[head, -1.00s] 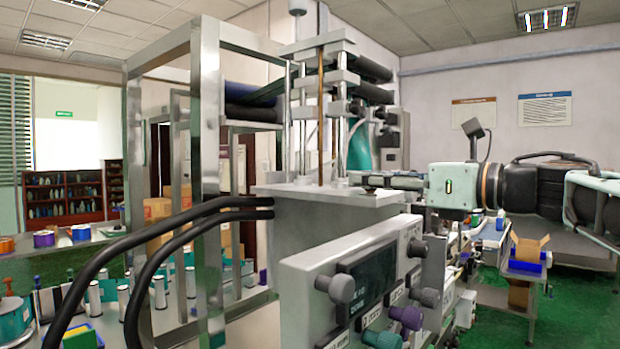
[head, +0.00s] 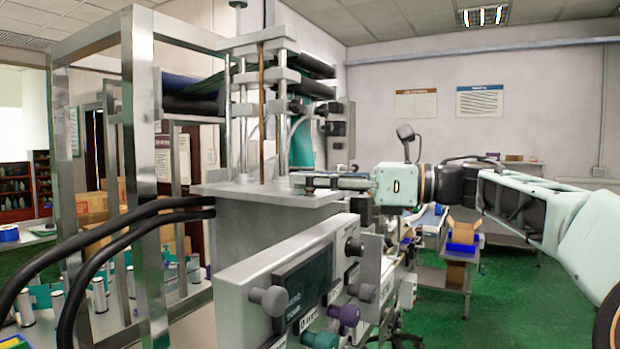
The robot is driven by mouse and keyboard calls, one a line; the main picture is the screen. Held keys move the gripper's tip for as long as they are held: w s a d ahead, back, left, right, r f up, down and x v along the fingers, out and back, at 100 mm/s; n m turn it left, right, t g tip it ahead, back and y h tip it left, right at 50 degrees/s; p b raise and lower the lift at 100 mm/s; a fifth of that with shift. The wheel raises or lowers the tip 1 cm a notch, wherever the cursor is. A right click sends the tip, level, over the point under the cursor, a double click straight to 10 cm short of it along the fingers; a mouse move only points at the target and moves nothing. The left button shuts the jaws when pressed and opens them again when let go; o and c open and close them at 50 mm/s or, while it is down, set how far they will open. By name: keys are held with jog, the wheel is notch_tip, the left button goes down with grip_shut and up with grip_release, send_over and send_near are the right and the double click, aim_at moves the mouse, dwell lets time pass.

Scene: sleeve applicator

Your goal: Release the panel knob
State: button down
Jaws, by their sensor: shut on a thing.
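The machine's control panel (head: 295,285) faces forward at the lower middle. It carries grey knobs (head: 268,300), a purple knob (head: 343,315) and a teal knob (head: 320,340). My gripper (head: 308,183) reaches in from the right, roughly level, with its fingertips at the edge of the machine's metal top plate (head: 235,189). Its fingers are shut on a small dark thing at their tips. This thing is too small and too covered to identify, and I cannot tell whether it is a panel knob.
Thick black hoses (head: 105,245) curve in front at the left. A stand with a blue bin (head: 462,240) is at the right. Green floor (head: 520,300) lies open at the lower right.

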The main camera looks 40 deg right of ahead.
jog(key=c, duration=1.7)
grip_release()
jog(key=shift+o, duration=0.2)
jog(key=v, duration=1.2)
